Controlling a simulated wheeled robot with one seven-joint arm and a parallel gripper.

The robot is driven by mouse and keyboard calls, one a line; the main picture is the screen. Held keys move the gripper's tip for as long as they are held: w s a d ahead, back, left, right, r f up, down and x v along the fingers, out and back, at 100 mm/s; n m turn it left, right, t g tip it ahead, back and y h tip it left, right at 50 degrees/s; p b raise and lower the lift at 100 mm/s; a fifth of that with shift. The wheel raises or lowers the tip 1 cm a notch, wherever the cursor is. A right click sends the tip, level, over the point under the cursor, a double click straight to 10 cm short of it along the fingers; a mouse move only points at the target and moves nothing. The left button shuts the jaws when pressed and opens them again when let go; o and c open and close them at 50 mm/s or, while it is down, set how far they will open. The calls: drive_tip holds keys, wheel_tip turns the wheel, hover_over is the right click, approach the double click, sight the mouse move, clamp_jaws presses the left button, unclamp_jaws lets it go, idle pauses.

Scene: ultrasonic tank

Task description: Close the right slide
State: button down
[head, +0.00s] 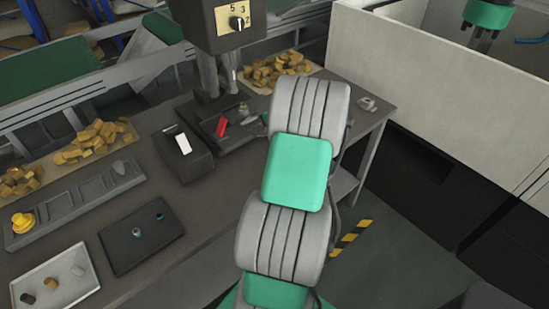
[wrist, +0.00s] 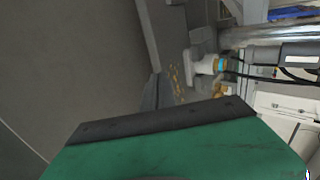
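In the head view a dark fixture sits on the workbench below a grey control box. Its left part is a dark block (head: 183,156) with a white face. Its right part (head: 244,137) is a low dark base with a small red piece (head: 221,126) on it. I cannot tell for sure which part is the right slide, or how far it stands open. My arm covers the area just to its right. In the wrist view a green body with a dark bolted edge fills the bottom. No fingertips can be made out, and no held object shows.
The control box (head: 228,25) with a knob stands over the fixture. The workbench (head: 205,222) also holds a grey slotted tray (head: 100,200), a dark tray (head: 170,235), a white tray (head: 84,285) and yellowish pieces (head: 98,140). A pale wall (head: 440,75) stands at right.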

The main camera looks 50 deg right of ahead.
sight(248, 124)
drive_tip(key=w, duration=0.1)
drive_tip(key=w+d, duration=0.1)
drive_tip(key=w, duration=0.3)
drive_tip(key=shift+w+d+f+b, duration=0.15)
drive_tip(key=shift+d+b, duration=0.1)
drive_tip(key=shift+b, duration=0.15)
drive_tip(key=shift+w, duration=0.4)
drive_tip(key=shift+r, duration=0.2)
